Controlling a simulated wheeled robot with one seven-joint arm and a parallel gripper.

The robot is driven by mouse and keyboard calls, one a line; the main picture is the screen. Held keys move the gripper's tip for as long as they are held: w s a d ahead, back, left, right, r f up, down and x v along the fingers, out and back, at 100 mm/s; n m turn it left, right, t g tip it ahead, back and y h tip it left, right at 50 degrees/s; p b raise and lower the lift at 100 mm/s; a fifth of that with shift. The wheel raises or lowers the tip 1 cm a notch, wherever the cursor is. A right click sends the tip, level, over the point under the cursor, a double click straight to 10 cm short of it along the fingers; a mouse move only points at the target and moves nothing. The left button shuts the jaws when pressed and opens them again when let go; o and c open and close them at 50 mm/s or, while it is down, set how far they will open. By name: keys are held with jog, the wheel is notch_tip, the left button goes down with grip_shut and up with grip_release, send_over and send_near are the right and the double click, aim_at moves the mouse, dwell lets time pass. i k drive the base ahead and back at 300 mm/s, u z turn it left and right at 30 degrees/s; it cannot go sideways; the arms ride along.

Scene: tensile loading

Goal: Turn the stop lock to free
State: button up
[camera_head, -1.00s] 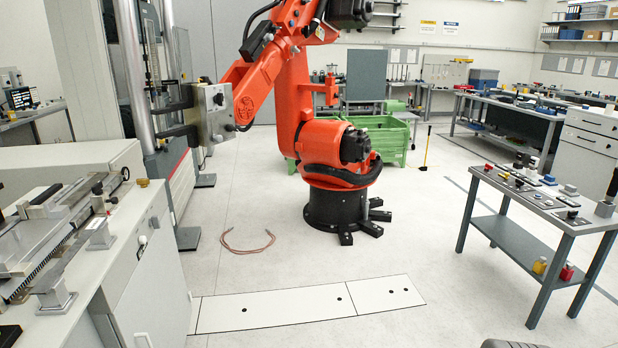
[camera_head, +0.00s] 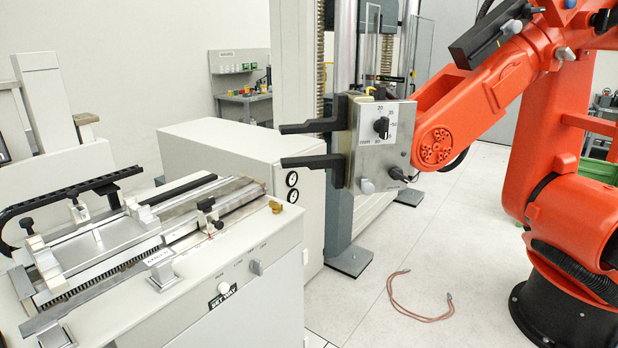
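No part is readable as the stop lock, and no "free" mark can be made out. Candidates show on the white cabinet (camera_head: 270,315) at the left: a grey knob (camera_head: 257,267) on its front, a black and white "SET WAY" switch (camera_head: 222,296), and a black-knobbed clamp (camera_head: 206,206) with a small red mark on the rail fixture on top. A black dial (camera_head: 381,127) marked in mm and a grey knob (camera_head: 367,186) sit on the steel head of the orange robot. My gripper is not in view.
The orange industrial robot (camera_head: 560,215) stands at the right, its two black fingers (camera_head: 315,142) reaching left beside the testing frame's columns. A beige box (camera_head: 235,160) with two gauges stands behind the cabinet. A reddish cable loop (camera_head: 420,315) lies on otherwise open floor.

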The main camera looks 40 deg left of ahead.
aim_at(206, 205)
jog(key=u, duration=0.6)
jog(key=i, duration=1.15)
jog(key=u, duration=1)
